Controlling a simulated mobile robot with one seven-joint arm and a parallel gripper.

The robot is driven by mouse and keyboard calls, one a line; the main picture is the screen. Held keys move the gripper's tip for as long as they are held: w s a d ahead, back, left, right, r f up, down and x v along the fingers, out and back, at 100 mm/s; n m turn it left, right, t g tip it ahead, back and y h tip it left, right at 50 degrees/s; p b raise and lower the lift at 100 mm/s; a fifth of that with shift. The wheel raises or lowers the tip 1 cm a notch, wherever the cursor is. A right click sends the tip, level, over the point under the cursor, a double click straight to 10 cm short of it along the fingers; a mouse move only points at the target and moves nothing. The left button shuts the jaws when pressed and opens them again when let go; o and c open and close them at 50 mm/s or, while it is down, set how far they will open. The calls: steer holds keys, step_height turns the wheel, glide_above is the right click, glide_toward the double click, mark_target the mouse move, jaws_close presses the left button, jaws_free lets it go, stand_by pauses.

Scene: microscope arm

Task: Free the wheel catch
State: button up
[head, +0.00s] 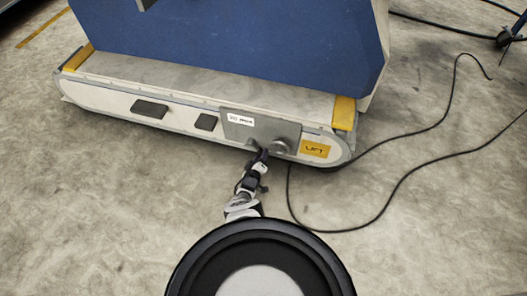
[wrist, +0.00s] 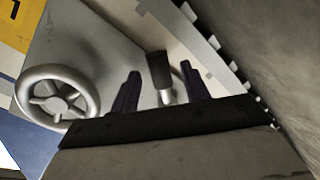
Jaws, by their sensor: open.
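The wheel catch (wrist: 158,70) is a short lever with a dark grip and a pale metal stem in the wrist view. My gripper (wrist: 160,84) is open, with one dark finger on each side of the catch and visible gaps between. I cannot tell how deep the fingers reach along it. The round metal handwheel (wrist: 57,97) is left of the fingers, apart from them. In the head view the wheel (head: 280,147) sits on a grey plate (head: 237,127) low on the machine's side. My gripper (head: 262,157) is at that plate, left of the wheel, and largely hides the catch.
A yellow label reading LIFT (head: 316,149) is right of the wheel. Two dark pads (head: 150,109) are along the pale base to the left. The blue machine body (head: 240,40) rises behind. A black cable (head: 400,185) lies on the floor at right. The left floor is clear.

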steer(key=shift+w+d+f, duration=0.1)
steer(key=shift+w, duration=0.25)
steer(key=shift+c, duration=0.5)
jaws_close()
